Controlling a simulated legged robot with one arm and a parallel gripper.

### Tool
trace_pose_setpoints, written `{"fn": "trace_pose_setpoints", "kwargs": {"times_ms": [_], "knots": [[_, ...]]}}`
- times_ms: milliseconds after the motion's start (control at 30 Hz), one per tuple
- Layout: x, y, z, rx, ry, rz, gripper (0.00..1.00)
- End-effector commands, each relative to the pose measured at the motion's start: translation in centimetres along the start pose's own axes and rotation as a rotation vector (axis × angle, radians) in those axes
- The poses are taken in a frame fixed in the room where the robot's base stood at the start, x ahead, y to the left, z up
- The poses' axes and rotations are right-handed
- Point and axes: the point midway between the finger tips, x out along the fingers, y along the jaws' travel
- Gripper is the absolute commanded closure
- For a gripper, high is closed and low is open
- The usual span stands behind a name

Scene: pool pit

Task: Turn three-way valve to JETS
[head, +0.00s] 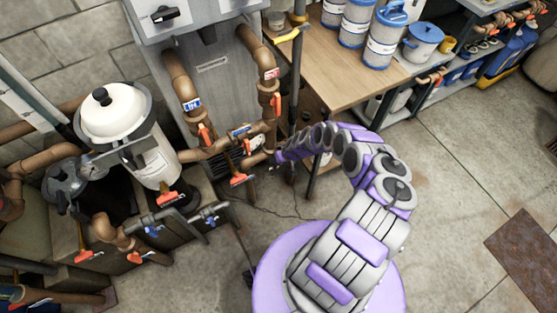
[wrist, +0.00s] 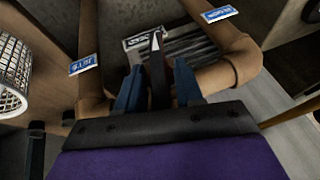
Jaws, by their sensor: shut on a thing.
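In the wrist view, my gripper (wrist: 157,82) has its two blue fingers on either side of a dark, narrow lever, the three-way valve's handle (wrist: 156,62). It is shut on this handle. The handle's tip points up in the picture, between two copper pipes. A blue label that seems to read JETS (wrist: 84,64) is on the left pipe. Another blue label (wrist: 219,14), too small to read surely, is on the right pipe. In the head view, my gripper (head: 279,157) reaches the copper pipework (head: 255,143) below the grey heater cabinet; the valve there is mostly hidden.
Red-handled valves (head: 240,180) stick out close to my gripper. A white filter tank (head: 115,115) stands at left. A wooden workbench (head: 335,65) with blue-lidded tubs (head: 383,38) is behind my arm. A white basket (wrist: 14,72) shows in the wrist view.

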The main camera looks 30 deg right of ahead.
Motion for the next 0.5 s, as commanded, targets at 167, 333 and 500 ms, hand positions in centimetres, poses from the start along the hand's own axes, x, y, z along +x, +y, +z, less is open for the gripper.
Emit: {"fn": "trace_pose_setpoints", "kwargs": {"times_ms": [167, 333, 500], "knots": [[-0.09, 0.13, 0.06, -0.008, -0.002, 0.02, 0.94], [-0.12, 0.12, -0.06, -0.025, 0.001, 0.062, 0.94], [-0.06, -0.06, 0.1, -0.047, -0.002, 0.114, 0.94]]}}
